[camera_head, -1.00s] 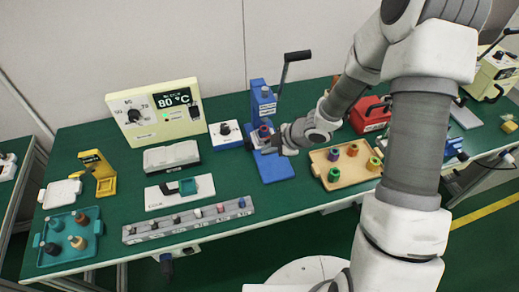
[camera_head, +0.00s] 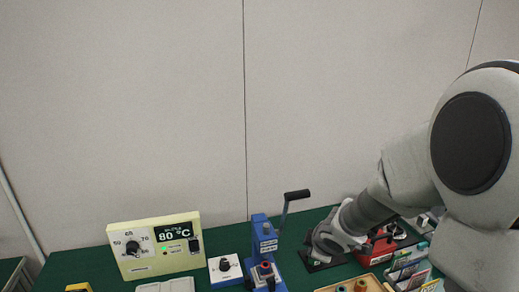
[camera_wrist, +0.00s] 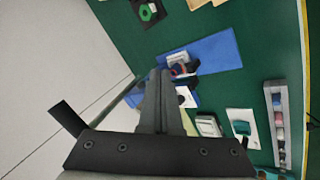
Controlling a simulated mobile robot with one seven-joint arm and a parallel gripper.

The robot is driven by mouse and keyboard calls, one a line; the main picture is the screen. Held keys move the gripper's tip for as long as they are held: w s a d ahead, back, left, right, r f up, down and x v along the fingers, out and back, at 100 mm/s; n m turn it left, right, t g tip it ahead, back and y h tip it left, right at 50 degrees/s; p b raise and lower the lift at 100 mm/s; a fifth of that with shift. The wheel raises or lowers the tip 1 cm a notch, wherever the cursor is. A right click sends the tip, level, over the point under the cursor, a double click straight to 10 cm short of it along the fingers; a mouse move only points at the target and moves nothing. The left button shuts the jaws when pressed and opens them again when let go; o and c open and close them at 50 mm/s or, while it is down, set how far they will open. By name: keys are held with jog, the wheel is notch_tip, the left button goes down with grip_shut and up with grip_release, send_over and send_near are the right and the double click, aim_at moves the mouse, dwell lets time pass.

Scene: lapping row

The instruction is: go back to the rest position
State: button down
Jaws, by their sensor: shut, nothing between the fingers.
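My gripper (camera_wrist: 160,75) shows in the wrist view with its two dark fingers together and nothing between them. It is in the air above the green table. The blue lever press (camera_wrist: 215,52) lies below and beyond the fingertips, partly hidden by them. In the head view my wrist is right of the blue lever press (camera_head: 263,250), above the table near a black plate (camera_head: 322,262). The fingers cannot be made out there.
A cream 80 °C controller (camera_head: 155,247) and a white knob box (camera_head: 225,268) stand left of the press. A red box (camera_head: 376,252) and a wooden tray (camera_head: 372,284) are on the right. The wall (camera_head: 150,100) rises behind the table. The air above the left side is clear.

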jog(key=s+d+r+m+h, duration=0.3)
jog(key=s+d+r+m, duration=0.2)
jog(key=s+r+m, duration=0.55)
jog(key=s+a+r+m+y, duration=0.1)
jog(key=s+a+r, duration=0.1)
jog(key=s, duration=0.4)
jog(key=s+a+r+m+g+y, duration=0.1)
jog(key=s+a+r+m, duration=0.1)
jog(key=s, duration=0.5)
jog(key=shift+a+r+y, duration=0.3)
jog(key=shift+a+r, duration=0.05)
jog(key=shift+r, duration=0.35)
jog(key=shift+m, duration=0.35)
